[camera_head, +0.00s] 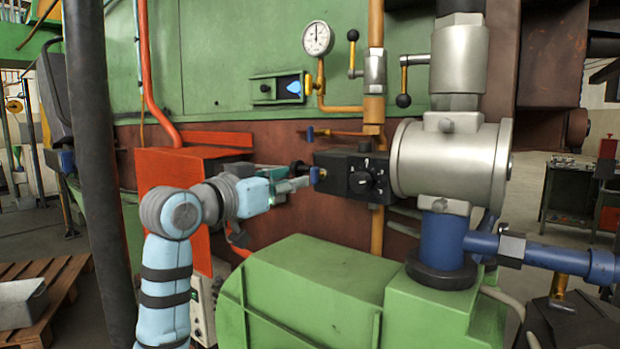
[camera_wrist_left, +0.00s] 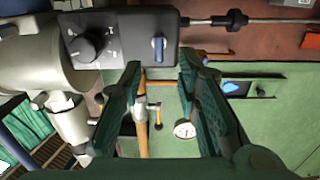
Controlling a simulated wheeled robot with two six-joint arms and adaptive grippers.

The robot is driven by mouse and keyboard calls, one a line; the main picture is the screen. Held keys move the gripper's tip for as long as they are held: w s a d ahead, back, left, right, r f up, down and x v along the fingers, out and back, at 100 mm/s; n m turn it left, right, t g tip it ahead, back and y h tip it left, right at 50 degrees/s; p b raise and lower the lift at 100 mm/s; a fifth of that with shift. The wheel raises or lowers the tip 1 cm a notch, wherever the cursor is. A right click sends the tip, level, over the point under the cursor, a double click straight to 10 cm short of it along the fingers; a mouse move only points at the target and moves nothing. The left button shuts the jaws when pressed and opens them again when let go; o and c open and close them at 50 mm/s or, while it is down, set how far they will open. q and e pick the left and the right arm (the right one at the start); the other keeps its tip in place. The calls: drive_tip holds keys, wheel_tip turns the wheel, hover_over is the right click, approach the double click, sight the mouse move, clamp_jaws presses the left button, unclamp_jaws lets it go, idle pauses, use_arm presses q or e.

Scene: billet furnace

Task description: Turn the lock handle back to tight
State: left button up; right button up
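A small blue lock handle (camera_head: 316,175) sits on the left end of a black control box (camera_head: 345,162). In the left wrist view the handle (camera_wrist_left: 158,46) stands upright in the picture, on the box face beside a black dial. My left gripper (camera_head: 296,184) is just left of the handle in the head view. In the left wrist view its two green fingers (camera_wrist_left: 160,66) are spread apart, with the handle seen between and beyond their tips. Nothing is held, and I cannot tell whether a finger touches the handle. My right gripper is not in view.
The black dial (camera_head: 361,182) is on the box, next to a grey metal cylinder (camera_head: 447,162). A rod with a black grip (camera_wrist_left: 236,19) leaves the box. A green housing (camera_head: 300,285) lies below. A gauge (camera_head: 317,39) and copper pipe (camera_head: 375,100) stand behind.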

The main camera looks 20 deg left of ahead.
sight(312, 175)
use_arm(q)
drive_tip(key=x, duration=0.5)
drive_tip(key=shift+w+d+r+p, duration=0.15)
drive_tip(key=shift+w+d+p, duration=0.15)
drive_tip(key=shift+w, duration=0.45)
clamp_jaws()
